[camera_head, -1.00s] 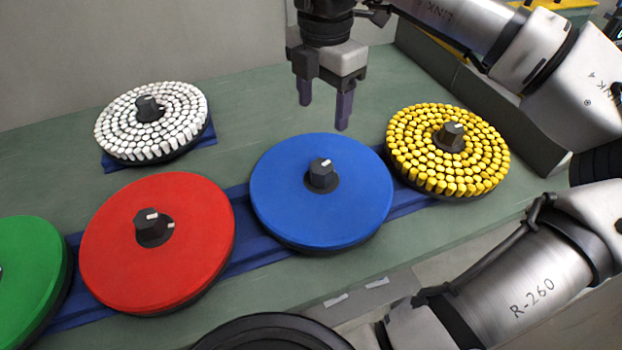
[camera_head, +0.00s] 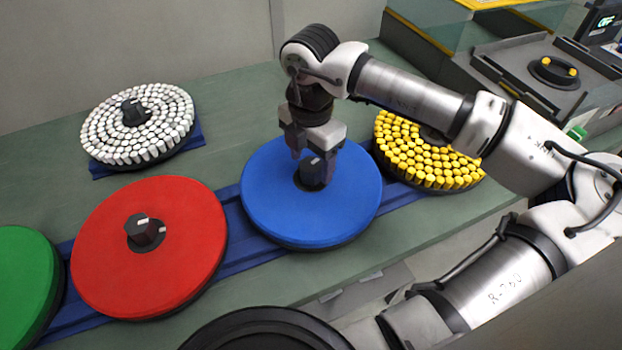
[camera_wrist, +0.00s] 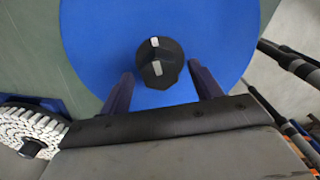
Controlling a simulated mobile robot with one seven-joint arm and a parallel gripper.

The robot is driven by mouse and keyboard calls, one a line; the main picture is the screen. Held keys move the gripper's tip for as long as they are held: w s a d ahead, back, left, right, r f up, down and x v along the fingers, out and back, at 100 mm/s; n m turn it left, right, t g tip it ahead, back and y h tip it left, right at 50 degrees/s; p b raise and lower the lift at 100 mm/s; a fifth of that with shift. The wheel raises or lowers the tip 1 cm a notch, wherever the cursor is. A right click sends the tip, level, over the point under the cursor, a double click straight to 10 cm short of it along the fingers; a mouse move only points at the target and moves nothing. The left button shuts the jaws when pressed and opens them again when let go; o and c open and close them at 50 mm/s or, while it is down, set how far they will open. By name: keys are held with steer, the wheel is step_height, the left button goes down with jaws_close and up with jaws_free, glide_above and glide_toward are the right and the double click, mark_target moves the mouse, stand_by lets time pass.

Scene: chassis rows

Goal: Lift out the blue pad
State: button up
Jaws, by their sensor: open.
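The blue pad (camera_head: 273,203) is a round flat disc with a dark knob (camera_head: 314,174) at its centre. It sits on a blue rail on the green table. My gripper (camera_head: 312,158) is over the middle of the pad, at the knob. In the wrist view, my gripper (camera_wrist: 160,90) is open, with one finger on each side of the knob (camera_wrist: 158,64) and the blue pad (camera_wrist: 95,40) beneath. Gaps show between the knob and both fingers. I cannot tell how far the fingertips are above the pad.
A red pad (camera_head: 100,230) and a green pad (camera_head: 25,285) lie to the left on the blue rail (camera_head: 240,250). A disc of yellow pegs (camera_head: 415,160) is at the right, partly behind my arm. A disc of white pegs (camera_head: 160,115) stands at the back left.

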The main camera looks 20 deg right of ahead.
steer(key=shift+f, duration=1.1)
jaws_close()
steer(key=shift+r, duration=0.1)
